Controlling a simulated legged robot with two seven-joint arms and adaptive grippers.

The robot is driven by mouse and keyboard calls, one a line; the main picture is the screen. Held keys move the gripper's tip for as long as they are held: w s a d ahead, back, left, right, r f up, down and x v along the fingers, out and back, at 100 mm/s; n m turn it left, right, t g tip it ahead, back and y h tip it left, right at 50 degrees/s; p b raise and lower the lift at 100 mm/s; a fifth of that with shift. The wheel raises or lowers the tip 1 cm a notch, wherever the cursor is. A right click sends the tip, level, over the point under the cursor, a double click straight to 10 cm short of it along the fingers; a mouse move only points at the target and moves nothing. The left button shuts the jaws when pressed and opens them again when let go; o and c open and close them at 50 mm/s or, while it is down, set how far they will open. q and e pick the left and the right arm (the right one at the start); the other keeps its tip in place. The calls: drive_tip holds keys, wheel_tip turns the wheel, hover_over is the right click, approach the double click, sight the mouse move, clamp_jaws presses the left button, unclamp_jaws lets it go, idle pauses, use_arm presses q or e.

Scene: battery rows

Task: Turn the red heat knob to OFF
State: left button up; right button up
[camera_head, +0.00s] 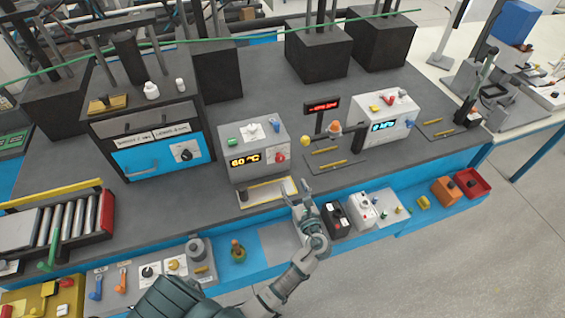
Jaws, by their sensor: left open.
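The red heat knob (280,157) is on the right part of the front face of a grey heater box (257,142), beside a lit display (245,160) reading 60 °C. The knob's pointer direction and any OFF mark are too small to read. My left gripper (298,193) is open, in front of and below the box, a little right of the knob and apart from it. Nothing shows between its fingers. My right gripper is not in view.
A yellow-edged tray (265,194) lies just in front of the heater box, close to the gripper. A red display on a post (322,107) and a white 0 MPa box (384,118) stand to the right. Small boxes, including a black one (336,219), line the blue front ledge.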

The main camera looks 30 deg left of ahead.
sight(281, 160)
use_arm(q)
drive_tip(key=x, duration=1.2)
drive_tip(key=shift+s, duration=0.1)
drive_tip(key=c, duration=1.1)
